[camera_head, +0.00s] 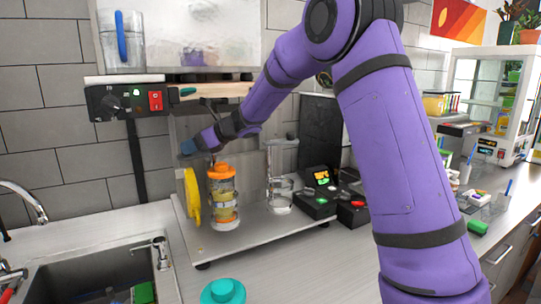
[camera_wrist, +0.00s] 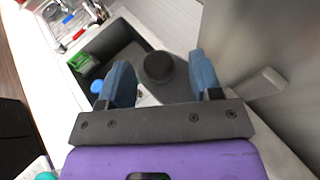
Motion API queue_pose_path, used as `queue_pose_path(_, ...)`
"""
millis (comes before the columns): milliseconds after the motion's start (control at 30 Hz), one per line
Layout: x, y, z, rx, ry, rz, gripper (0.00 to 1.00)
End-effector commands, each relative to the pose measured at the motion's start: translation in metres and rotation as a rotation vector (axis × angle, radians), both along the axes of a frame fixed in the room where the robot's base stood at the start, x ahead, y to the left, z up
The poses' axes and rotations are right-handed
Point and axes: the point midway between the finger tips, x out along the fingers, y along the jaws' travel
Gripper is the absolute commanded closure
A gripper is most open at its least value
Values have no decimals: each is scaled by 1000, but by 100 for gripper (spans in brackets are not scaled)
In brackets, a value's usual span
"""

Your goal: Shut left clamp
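My gripper (camera_head: 189,147) is at the left side of the sealing stand, above the orange-topped container (camera_head: 222,192). In the wrist view my gripper (camera_wrist: 161,82) has its two blue fingers spread apart. A dark round knob (camera_wrist: 158,67) shows between and beyond the fingertips; contact is not visible. It may be the left clamp's handle, but I cannot tell. The clamp itself is largely hidden behind my gripper and wrist in the head view. A clear cylinder stand (camera_head: 280,190) is to the right of the orange-topped container.
A yellow curved object (camera_head: 192,194) is left of the container. A sink (camera_head: 92,275) is at the front left. A teal round object (camera_head: 222,291) is on the counter in front.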

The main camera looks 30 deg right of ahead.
Motion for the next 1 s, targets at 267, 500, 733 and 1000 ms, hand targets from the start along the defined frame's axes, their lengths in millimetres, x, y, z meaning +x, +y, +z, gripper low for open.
queue_pose_path(267, -25, -36, 18, 0, -2, 1, 42)
queue_pose_path(500, -47, -66, 34, 1, -2, 3, 42)
queue_pose_path(733, -82, -63, 47, -116, -69, 87, 42)
queue_pose_path(1000, -126, -58, 56, -287, -167, 211, 42)
